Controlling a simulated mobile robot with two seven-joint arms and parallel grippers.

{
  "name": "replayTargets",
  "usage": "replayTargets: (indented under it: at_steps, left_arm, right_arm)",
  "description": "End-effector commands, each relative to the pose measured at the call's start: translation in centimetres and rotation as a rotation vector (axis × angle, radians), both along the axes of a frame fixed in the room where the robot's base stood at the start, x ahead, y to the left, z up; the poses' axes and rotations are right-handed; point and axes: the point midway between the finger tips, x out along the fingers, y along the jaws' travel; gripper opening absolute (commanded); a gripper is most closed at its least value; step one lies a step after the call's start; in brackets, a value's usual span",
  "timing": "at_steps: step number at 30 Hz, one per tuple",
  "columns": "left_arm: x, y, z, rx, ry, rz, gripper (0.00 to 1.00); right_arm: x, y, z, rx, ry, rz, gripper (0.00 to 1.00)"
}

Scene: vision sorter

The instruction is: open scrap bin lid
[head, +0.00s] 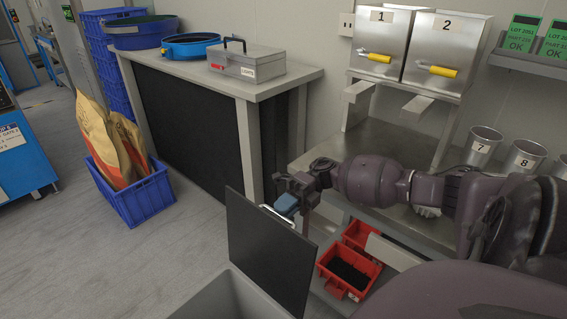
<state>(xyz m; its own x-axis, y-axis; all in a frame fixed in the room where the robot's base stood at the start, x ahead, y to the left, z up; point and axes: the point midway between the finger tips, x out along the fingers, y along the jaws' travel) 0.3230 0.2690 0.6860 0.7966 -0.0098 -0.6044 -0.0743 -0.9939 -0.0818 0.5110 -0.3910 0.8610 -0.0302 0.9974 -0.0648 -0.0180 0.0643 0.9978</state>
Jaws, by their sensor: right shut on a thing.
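The scrap bin (222,303) is a grey container at the bottom edge of the head view, and only its upper part shows. Its lid (262,256) is a flat black panel that stands steeply raised above the bin's right side. A pale metal handle (277,216) sits at the lid's top edge. My right gripper (286,204) reaches in from the right and is shut on this handle. The gripper and its blue pads partly hide the handle. My left gripper is not in view.
Red bins (345,272), one with dark contents, sit just right of the lid, below the steel bench (400,146). A grey-topped table (215,72) stands behind. A blue crate (140,200) with sacks is on the floor at left. The floor left of the bin is clear.

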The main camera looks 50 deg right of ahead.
Motion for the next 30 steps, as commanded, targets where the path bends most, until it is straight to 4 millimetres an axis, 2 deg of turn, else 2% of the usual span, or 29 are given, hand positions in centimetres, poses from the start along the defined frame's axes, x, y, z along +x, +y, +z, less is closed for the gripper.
replayTargets:
  at_steps: [1, 2, 6, 30]
  left_arm:
    - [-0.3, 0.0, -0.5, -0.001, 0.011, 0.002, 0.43]
    - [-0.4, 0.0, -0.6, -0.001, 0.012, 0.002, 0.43]
    - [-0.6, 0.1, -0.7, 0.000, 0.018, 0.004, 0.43]
    - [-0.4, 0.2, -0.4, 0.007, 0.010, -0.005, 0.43]
  right_arm:
    - [-0.6, 0.2, -1.9, -0.014, 0.025, -0.002, 0.00]
    - [-0.6, 0.2, -1.9, -0.014, 0.025, -0.002, 0.16]
    - [-0.6, 0.2, -1.8, -0.013, 0.025, 0.000, 0.37]
    - [-0.3, 0.0, -0.8, -0.010, 0.012, 0.003, 0.38]
